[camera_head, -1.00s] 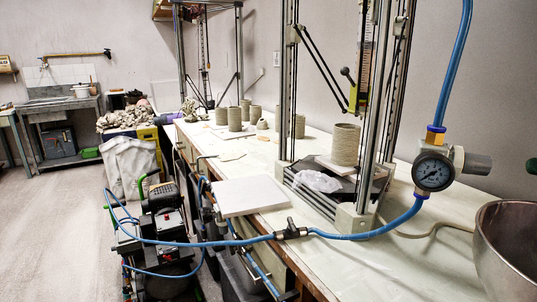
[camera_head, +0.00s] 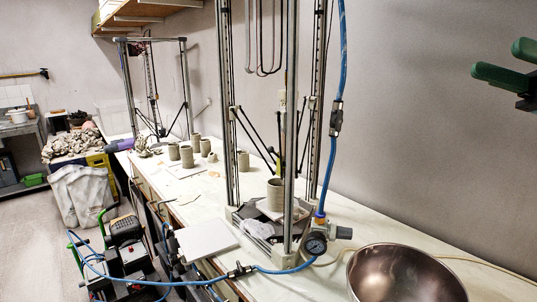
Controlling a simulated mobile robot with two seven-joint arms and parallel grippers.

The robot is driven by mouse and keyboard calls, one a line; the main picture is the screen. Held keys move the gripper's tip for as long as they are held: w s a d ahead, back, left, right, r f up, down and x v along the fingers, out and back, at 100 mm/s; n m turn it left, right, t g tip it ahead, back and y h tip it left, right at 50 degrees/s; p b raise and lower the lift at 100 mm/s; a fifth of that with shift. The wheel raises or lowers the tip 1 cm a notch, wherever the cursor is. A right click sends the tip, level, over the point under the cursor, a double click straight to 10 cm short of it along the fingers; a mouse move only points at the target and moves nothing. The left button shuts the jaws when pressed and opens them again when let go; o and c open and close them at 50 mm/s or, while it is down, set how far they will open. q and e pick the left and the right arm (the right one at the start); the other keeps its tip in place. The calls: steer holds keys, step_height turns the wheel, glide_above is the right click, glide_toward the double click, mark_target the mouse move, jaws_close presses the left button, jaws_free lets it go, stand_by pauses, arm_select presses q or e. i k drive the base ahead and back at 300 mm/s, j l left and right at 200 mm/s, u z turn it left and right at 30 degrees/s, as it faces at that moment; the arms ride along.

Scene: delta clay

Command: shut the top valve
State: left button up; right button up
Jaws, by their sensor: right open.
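The top valve (camera_head: 336,118) is a small dark inline fitting on the upright blue hose (camera_head: 327,170), beside the right-hand posts of the near delta printer. Its handle position is too small to tell. A second inline valve (camera_head: 240,270) sits low on the blue hose in front of the printer. A pressure gauge (camera_head: 316,244) with a regulator stands between the two. My right gripper (camera_head: 494,58) has green fingers and is at the upper right edge, open and empty. It appears well to the right of the top valve and higher in the picture. My left gripper is not in view.
The near printer frame (camera_head: 290,150) stands left of the hose, with a clay pot (camera_head: 276,192) inside. A steel bowl (camera_head: 405,275) is at the front right of the bench. Several clay pots and another printer stand further back. The wall area right of the hose is clear.

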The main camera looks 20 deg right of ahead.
mark_target(338, 120)
steer(key=k+j, duration=0.55)
steer(key=j, duration=0.15)
steer(key=k+j, duration=0.5)
steer(key=j, duration=0.2)
